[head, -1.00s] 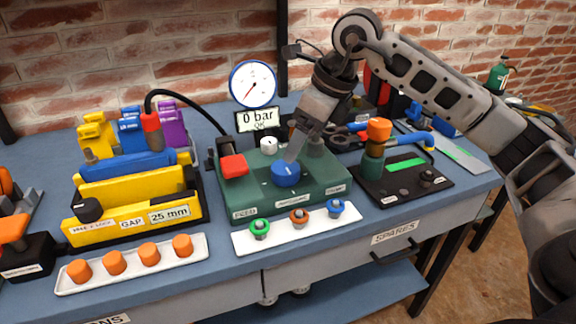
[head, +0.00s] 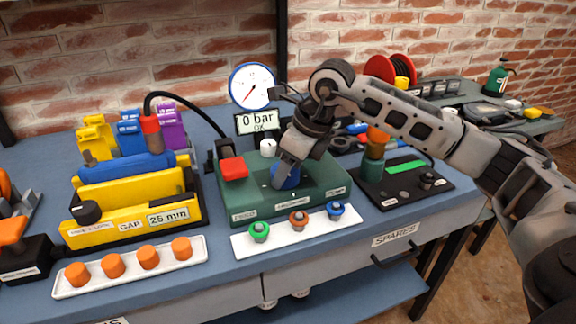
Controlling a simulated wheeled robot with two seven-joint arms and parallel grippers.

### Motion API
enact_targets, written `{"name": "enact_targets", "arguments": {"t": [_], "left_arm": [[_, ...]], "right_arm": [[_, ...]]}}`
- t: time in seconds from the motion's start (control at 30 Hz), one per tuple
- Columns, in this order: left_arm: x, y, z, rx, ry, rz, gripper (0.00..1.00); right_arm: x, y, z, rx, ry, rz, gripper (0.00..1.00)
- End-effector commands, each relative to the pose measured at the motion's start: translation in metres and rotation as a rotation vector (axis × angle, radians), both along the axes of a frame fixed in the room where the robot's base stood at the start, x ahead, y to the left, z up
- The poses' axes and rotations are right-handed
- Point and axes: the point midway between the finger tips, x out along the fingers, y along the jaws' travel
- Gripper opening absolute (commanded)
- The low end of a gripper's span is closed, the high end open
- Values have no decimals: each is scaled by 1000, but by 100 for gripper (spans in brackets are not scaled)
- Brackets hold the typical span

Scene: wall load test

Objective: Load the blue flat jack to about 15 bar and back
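The blue flat jack (head: 128,166) lies in the yellow test frame (head: 130,222), whose label reads GAP 25 mm. A red coupling (head: 151,134) stands on the jack, with a black hose arching to the green pump unit (head: 240,205). The round gauge (head: 252,86) has its needle at the low end, and the display (head: 258,122) reads 0 bar, OK. My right gripper (head: 282,184) is down at the blue knob (head: 293,180) on the pump unit and partly hides it. Whether its fingers grip the knob is unclear. My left gripper is out of view.
A red lever (head: 233,168) and a white knob (head: 268,147) are on the pump unit. A white tray (head: 285,241) with green, orange and blue fittings lies in front. Another tray (head: 130,282) holds several orange caps. A black block with an orange-topped valve (head: 376,150) stands right.

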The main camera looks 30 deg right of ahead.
Motion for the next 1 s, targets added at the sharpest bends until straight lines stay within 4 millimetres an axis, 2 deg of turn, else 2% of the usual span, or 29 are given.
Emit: {"name": "enact_targets", "arguments": {"t": [0.27, 0.47, 1.0], "left_arm": [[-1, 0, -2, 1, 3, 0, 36], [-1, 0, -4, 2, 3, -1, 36], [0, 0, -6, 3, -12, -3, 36]], "right_arm": [[0, 1, 0, 2, 0, -19, 29], [0, 1, 1, 2, -1, -99, 29], [0, 5, 1, 2, -5, -572, 29]]}}
